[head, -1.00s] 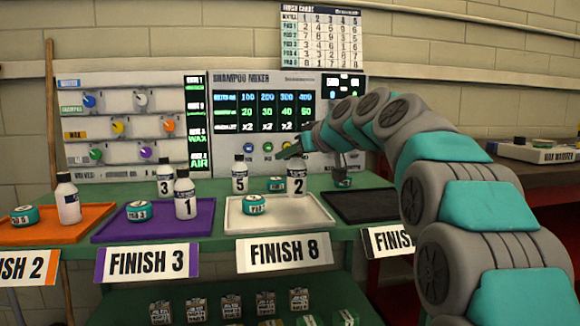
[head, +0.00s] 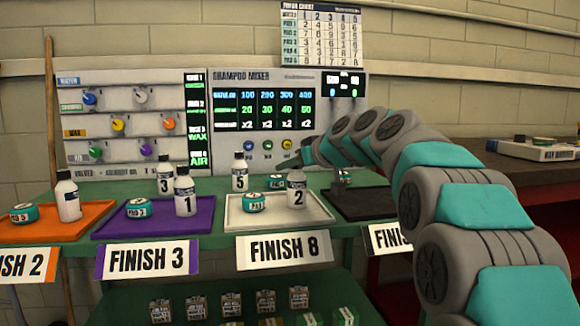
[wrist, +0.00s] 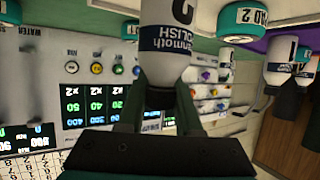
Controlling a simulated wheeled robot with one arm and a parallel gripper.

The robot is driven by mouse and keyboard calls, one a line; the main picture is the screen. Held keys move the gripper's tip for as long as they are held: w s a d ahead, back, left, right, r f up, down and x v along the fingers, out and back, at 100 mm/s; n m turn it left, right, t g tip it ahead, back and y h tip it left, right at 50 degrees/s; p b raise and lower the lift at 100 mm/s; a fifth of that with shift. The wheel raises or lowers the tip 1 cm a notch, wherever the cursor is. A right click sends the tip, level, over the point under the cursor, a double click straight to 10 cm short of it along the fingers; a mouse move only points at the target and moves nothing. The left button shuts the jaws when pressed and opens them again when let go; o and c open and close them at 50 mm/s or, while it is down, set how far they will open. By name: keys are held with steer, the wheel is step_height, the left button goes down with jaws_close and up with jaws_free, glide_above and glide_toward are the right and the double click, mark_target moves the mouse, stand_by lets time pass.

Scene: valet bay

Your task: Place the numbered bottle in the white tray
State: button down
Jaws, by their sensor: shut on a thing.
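A white bottle with a dark label and the number 2 (head: 297,196) is upright over the right part of the white tray (head: 238,222), above the FINISH 8 sign. My gripper (wrist: 160,100) is shut on this bottle near its cap end, and the bottle also shows in the wrist view (wrist: 165,40). I cannot tell whether its base touches the tray. In the white tray, bottle 5 (head: 240,178) stands at the back left. A teal tin (head: 254,202) lies at the front left and another teal tin (head: 277,183) lies behind.
The purple tray (head: 110,232) holds bottles 3 (head: 165,184) and 1 (head: 185,198) and a tin (head: 138,208). The orange tray (head: 35,236) is left of it. The dark tray (head: 365,204) is right of the white one. The mixer panel (head: 265,110) rises behind.

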steer(key=c, duration=0.6)
jaws_free()
steer(key=shift+f, duration=0.1)
steer(key=v, duration=1.2)
